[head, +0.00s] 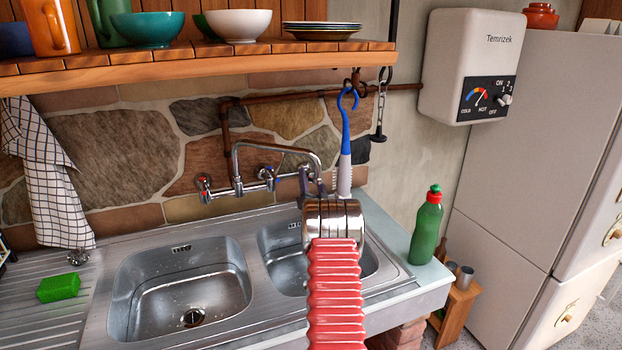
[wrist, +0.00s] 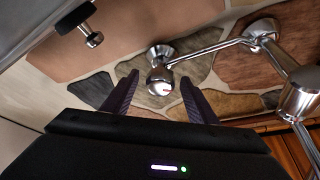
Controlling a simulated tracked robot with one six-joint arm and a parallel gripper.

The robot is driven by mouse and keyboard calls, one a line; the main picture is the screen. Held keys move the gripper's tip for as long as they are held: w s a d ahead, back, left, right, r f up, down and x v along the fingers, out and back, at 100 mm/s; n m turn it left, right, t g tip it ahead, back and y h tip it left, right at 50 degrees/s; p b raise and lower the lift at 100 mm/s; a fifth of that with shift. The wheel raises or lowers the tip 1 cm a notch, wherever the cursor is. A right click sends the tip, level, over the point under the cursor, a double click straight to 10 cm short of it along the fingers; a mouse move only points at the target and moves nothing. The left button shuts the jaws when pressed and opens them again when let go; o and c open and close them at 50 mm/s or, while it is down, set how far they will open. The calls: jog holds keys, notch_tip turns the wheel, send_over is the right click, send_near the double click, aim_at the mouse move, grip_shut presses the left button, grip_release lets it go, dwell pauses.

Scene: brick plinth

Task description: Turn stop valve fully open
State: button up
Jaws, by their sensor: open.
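In the wrist view, a round chrome valve knob (wrist: 160,82) with a small red mark sits on the stone wall; I take it for the stop valve. My gripper (wrist: 160,76) is open and empty, its two dark fingers on either side of the knob in the picture. Whether they touch it or stop short of it cannot be told. In the head view, my gripper (head: 313,183) is over the right sink bowl by the wall, and the knob cannot be made out there, likely hidden behind it.
A chrome mixer tap (head: 237,187) with red and blue marked handles is on the wall left of my gripper. A blue-and-white brush (head: 346,125) hangs close to its right, and a black plug (head: 378,137) farther right. The wooden shelf (head: 200,75) is above. A green bottle (head: 426,228) stands at right.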

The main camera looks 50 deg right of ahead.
jog(key=shift+w+d+r, duration=0.25)
jog(key=shift+w+d, duration=0.2)
jog(key=shift+c, duration=0.7)
jog(key=c, duration=0.8)
jog(key=shift+c, duration=0.2)
jog(key=shift+m, duration=0.5)
jog(key=m+g, duration=0.1)
jog(key=m, duration=0.1)
jog(key=m+g, duration=0.1)
jog(key=m, duration=0.2)
jog(key=shift+g, duration=0.3)
jog(key=m+g, duration=0.1)
jog(key=m, duration=0.2)
jog(key=m+g, duration=0.1)
jog(key=m, duration=0.2)
jog(key=shift+f+m+y, duration=0.1)
jog(key=shift+m+y, duration=0.3)
jog(key=shift+s, duration=0.1)
